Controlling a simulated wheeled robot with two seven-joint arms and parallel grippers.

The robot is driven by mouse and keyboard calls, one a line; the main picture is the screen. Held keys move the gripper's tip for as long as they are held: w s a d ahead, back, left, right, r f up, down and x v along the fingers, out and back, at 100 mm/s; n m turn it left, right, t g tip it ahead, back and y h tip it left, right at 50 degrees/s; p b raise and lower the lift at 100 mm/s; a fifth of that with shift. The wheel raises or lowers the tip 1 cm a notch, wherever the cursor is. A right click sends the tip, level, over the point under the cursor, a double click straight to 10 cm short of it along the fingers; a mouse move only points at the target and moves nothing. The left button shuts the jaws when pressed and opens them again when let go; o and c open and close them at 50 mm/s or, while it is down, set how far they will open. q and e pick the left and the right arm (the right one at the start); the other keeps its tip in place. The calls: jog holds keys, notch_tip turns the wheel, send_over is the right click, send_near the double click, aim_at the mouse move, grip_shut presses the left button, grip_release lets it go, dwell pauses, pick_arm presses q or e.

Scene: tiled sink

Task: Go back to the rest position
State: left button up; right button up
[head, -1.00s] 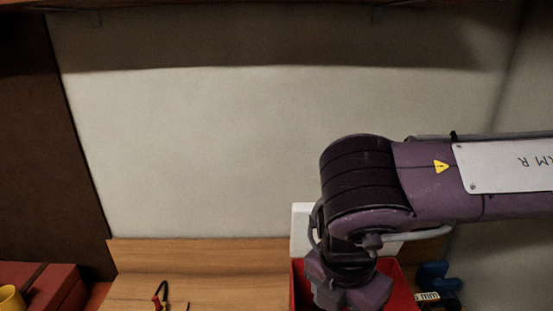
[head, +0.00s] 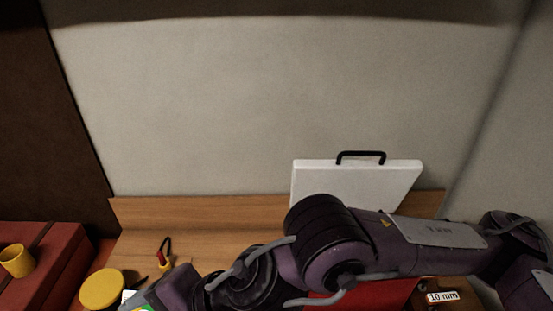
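My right arm comes in from the right in the head view and stretches low across the picture toward the bottom left. Its wrist end lies at the bottom edge, left of the middle, and the fingers are not visible. My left arm and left gripper are not in view. A white case (head: 345,182) with a black handle stands upright against the wall behind my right arm. A red container (head: 372,293) shows below that arm and is mostly hidden by it.
A wooden worktop (head: 205,228) runs along the wall. Pliers with red and yellow handles (head: 163,256) and a yellow round lid-like object (head: 102,289) lie at the left. A yellow cup (head: 16,261) stands on a red box (head: 52,256). A "10 mm" label (head: 443,297) shows lower right.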

jog(key=w+a+r+m+t+y, duration=0.2)
jog(key=w+r+m+t+y, duration=0.3)
jog(key=r+m, duration=0.3)
jog(key=w+d+f+m+t+h, duration=0.1)
jog(key=w+d+m+t+h, duration=0.3)
jog(key=w+d+m+t, duration=0.35)
jog(key=w+d+f+m+g+h, duration=0.25)
jog(key=d+f+m+h, duration=0.45)
jog(key=d+f, duration=0.6)
jog(key=s+d+f+m+g+h, duration=0.3)
jog(key=s+d+f+m, duration=0.2)
jog(key=d+f, duration=0.5)
jog(key=s+d+f+m+g+h, duration=0.1)
jog(key=s+d+f+m+g, duration=0.1)
jog(key=s+d+f+g, duration=0.35)
jog(key=s+d+f+b, duration=0.15)
jog(key=f+b, duration=0.25)
jog(key=f, duration=1.5)
jog(key=s+f+b, duration=0.3)
jog(key=f, duration=1.5)
jog(key=s+d+f+b, duration=0.1)
jog(key=s+f+b, duration=0.1)
jog(key=s+f, duration=0.7)
jog(key=s+d+f+b, duration=0.2)
jog(key=s+f+b, duration=0.1)
jog(key=s+f, duration=0.6)
notch_tip(320, 180, down, 4)
jog(key=shift+s+d+r, duration=0.1)
jog(key=shift+s+d, duration=0.05)
jog(key=shift+d, duration=0.1)
